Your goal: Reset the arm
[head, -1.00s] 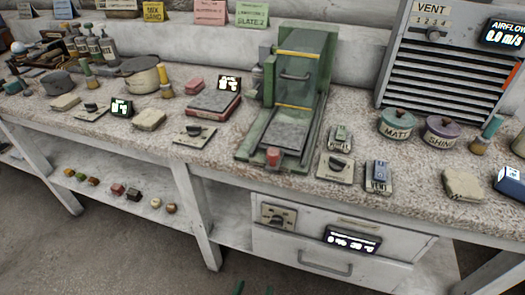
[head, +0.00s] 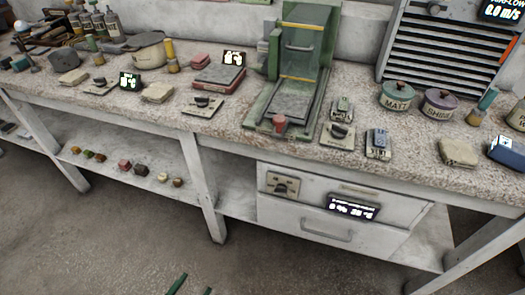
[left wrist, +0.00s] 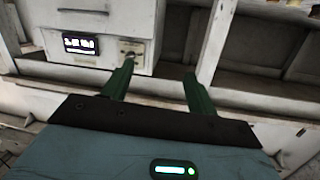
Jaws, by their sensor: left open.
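My left gripper (head: 191,285) shows only as two green fingertips at the bottom edge of the head view, over the floor in front of the workbench (head: 225,120). In the left wrist view its two green fingers (left wrist: 158,70) stand apart with nothing between them, so it is open and empty. Beyond them is the white drawer unit (left wrist: 105,30), with its lit display (left wrist: 79,44) and knob, and dark shelf space to the right. The rest of my left arm is hidden below the head view. My right gripper is in neither view.
The bench top holds a green press (head: 305,55), a red scale (head: 219,77), lidded pots (head: 396,96) and a vent unit (head: 445,50). Small coloured spheres and cubes lie on the lower shelf (head: 120,150). The floor (head: 100,240) in front is clear.

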